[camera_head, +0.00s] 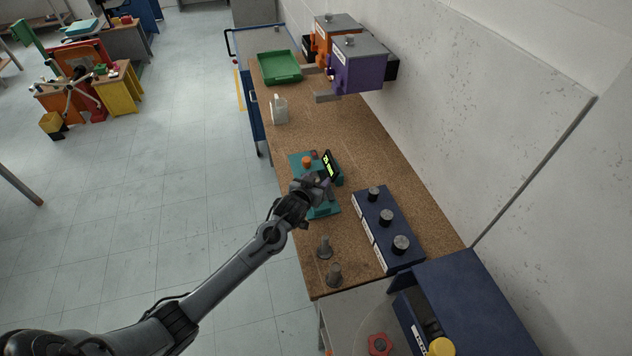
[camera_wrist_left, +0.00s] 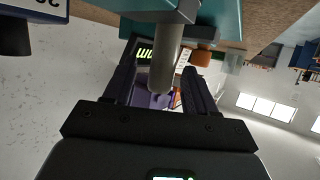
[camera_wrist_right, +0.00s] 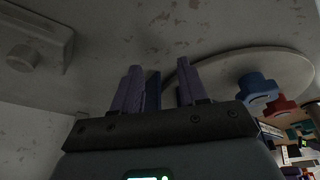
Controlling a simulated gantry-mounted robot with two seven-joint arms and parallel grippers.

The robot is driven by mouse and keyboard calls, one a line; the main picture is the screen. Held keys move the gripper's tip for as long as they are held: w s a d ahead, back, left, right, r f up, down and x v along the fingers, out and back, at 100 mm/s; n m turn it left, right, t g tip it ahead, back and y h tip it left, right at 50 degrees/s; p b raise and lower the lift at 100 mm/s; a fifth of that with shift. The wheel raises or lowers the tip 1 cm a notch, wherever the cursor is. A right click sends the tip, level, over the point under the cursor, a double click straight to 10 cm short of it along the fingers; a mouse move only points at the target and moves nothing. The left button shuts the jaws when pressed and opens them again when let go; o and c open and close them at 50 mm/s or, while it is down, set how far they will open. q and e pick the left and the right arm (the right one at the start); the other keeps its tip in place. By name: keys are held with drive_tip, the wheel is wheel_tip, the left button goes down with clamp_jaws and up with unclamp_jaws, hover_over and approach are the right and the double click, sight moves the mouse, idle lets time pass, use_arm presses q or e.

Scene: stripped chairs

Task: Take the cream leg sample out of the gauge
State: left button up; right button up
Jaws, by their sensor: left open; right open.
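The teal gauge (camera_head: 322,211) stands on the brown workbench, with an orange knob (camera_head: 307,161) and a lit green display (camera_head: 330,167). My left gripper (camera_head: 318,185) is over the gauge and hides part of it. In the left wrist view, a pale greyish rod (camera_wrist_left: 166,58), apparently the cream leg sample, projects from a grey part of the gauge (camera_wrist_left: 223,18). It lies between the open left fingers (camera_wrist_left: 158,80), with gaps on both sides. In the right wrist view my right gripper (camera_wrist_right: 158,72) is open and empty, away from the gauge.
A navy block with black knobs (camera_head: 377,222) sits right of the gauge. A green tray (camera_head: 279,67) and purple box (camera_head: 357,66) are at the back. The bench between tray and gauge is mostly clear.

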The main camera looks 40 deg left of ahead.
drive_tip(key=shift+a, duration=0.1)
use_arm(q)
clamp_jaws()
idle(0.5)
drive_tip(key=shift+w+a, duration=0.1)
drive_tip(key=shift+a, duration=0.05)
drive_tip(key=shift+w+a, duration=0.1)
use_arm(e)
drive_tip(key=shift+f, duration=0.1)
use_arm(q)
drive_tip(key=shift+w+a, duration=0.45)
drive_tip(key=shift+a, duration=0.2)
drive_tip(key=shift+o, duration=0.2)
unclamp_jaws()
